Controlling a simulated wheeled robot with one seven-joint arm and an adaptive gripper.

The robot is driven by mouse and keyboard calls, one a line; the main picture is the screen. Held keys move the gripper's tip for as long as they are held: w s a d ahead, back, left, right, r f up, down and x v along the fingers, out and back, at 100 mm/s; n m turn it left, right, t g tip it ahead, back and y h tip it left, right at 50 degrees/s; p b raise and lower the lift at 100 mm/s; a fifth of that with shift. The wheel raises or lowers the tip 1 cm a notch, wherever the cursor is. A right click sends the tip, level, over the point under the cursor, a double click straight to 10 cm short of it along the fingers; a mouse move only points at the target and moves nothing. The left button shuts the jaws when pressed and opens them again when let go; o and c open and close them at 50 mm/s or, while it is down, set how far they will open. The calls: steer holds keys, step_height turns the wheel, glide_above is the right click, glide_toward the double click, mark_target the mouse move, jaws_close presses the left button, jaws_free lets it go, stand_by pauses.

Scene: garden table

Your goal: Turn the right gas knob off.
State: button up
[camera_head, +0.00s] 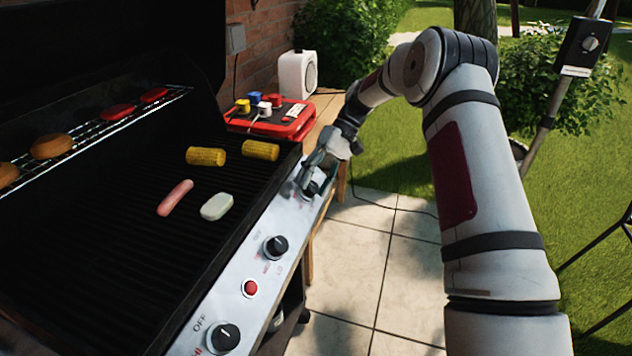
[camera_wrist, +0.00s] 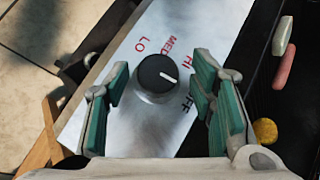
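The right gas knob (camera_wrist: 158,78) is black with a white pointer line. In the wrist view it stands between my gripper's (camera_wrist: 160,82) two green-padded fingers, with a visible gap on each side. The pointer is turned right and slightly down, between the red HI and the OFF lettering; LO and MED lie above and to the left. In the head view my gripper (camera_head: 308,178) is at the far end of the grill's silver control panel (camera_head: 234,290), and it partly hides the right knob (camera_head: 313,188). My gripper is open.
Nearer on the panel are a middle knob (camera_head: 275,247), a red button (camera_head: 250,287) and a left knob (camera_head: 223,337). Sausage (camera_head: 175,197), corn (camera_head: 206,156) and other food lie on the grill. A red power strip (camera_head: 272,120) and white speaker (camera_head: 297,73) stand behind.

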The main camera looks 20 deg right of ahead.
steer(key=shift+d, duration=0.15)
steer(key=v, duration=1.2)
stand_by(0.3)
